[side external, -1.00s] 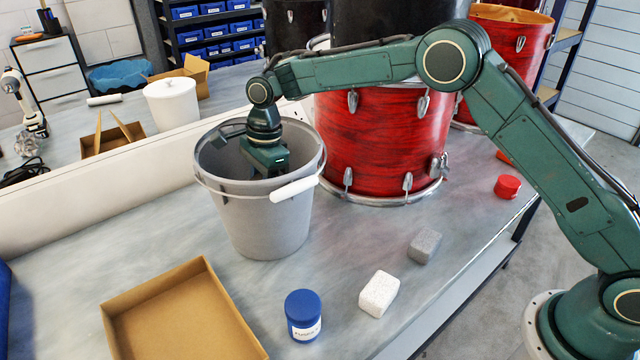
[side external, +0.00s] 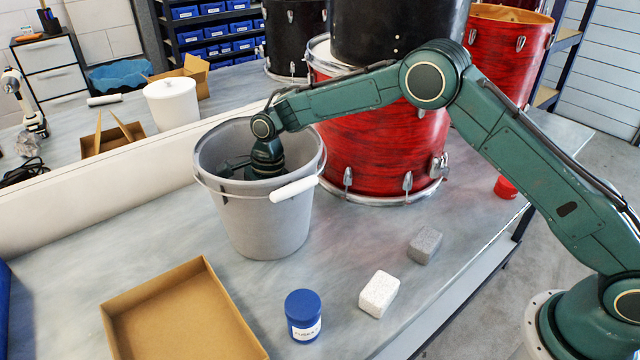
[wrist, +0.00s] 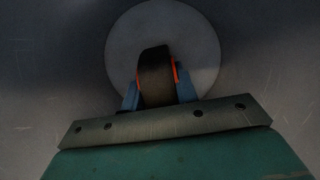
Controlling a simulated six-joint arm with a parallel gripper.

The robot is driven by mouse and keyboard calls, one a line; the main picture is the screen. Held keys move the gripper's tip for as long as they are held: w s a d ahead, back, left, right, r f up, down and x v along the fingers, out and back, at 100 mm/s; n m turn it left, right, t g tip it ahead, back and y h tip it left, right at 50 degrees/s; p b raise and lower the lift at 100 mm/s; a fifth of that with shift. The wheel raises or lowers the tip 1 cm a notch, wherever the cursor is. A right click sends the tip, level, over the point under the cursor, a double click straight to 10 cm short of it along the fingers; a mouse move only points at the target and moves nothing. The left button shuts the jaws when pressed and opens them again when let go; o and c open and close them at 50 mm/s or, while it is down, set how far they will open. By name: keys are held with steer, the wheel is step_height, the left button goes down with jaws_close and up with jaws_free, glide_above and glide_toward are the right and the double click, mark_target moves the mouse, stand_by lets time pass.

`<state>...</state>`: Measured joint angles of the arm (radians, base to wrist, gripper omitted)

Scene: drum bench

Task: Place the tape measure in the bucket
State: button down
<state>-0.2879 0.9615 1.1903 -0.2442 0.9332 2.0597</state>
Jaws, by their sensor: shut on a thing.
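The grey bucket (side external: 262,222) stands upright on the bench in the side view, its white handle grip hanging at the front right. My wrist reaches down through its open top, and its wall hides my fingers there. In the wrist view my gripper (wrist: 156,95) has blue fingers closed on the sides of the tape measure (wrist: 154,70), a dark body with orange edges. It is inside the bucket, over a pale round area of the bucket's floor (wrist: 205,45). I cannot tell whether the tape measure touches the floor.
A red drum (side external: 375,150) stands close behind the bucket's right side. In front are a shallow cardboard tray (side external: 180,315), a blue jar (side external: 303,315), a white block (side external: 379,294) and a grey block (side external: 425,245). A red tub (side external: 505,188) is partly behind my arm.

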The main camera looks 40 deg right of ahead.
steer(key=shift+f, duration=0.6)
steer(key=shift+f, duration=0.15)
steer(key=c, duration=1.1)
jaws_free()
steer(key=r, duration=0.3)
steer(key=d+r, duration=0.1)
steer(key=r, duration=0.7)
steer(key=shift+d+r, duration=0.1)
steer(key=shift+d, duration=0.25)
steer(key=shift+d+r, duration=0.1)
steer(key=shift+r, duration=0.4)
